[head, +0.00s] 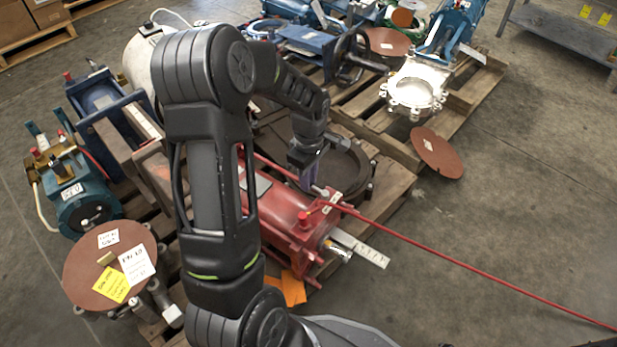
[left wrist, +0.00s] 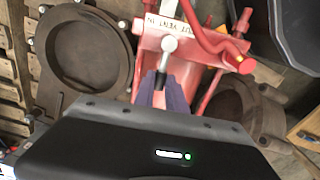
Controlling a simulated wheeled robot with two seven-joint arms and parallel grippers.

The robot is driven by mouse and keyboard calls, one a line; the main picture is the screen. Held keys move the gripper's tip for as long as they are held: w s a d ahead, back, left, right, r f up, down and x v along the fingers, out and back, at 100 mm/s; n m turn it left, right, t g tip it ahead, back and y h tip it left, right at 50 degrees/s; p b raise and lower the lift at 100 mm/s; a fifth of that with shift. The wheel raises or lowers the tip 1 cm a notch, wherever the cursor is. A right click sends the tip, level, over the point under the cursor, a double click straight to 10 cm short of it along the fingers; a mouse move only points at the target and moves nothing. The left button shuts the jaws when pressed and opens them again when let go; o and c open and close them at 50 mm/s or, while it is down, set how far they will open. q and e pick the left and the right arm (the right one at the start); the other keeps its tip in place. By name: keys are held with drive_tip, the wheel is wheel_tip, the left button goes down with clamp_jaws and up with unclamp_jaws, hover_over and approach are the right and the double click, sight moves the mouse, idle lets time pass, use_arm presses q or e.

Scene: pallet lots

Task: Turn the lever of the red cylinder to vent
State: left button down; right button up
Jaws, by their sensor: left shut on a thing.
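The red cylinder (head: 282,212) lies on a wooden pallet in the middle of the head view, partly hidden behind my left arm. My left gripper (head: 308,178) is at its valve end. In the left wrist view, the lever (left wrist: 168,46) has a pale round hub and a dark handle pointing down toward my gripper. My left gripper (left wrist: 164,92) is shut on this handle with its purplish fingers. A white label (left wrist: 172,24) with the words VENT and IN is beside the hub; its other letters are less clear. My right gripper is not in view.
A dark round flange (head: 345,172) lies just beyond the cylinder. A brown disc with tags (head: 85,270) is at left. Open floor (head: 530,190) lies to the right.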

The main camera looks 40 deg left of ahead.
use_arm(q)
drive_tip(key=c, duration=1.4)
unclamp_jaws()
drive_tip(key=shift+o, duration=0.2)
drive_tip(key=shift+r, duration=0.1)
wheel_tip(320, 180, up, 8)
drive_tip(key=p, duration=0.3)
drive_tip(key=shift+w, duration=0.15)
drive_tip(key=shift+f, duration=0.2)
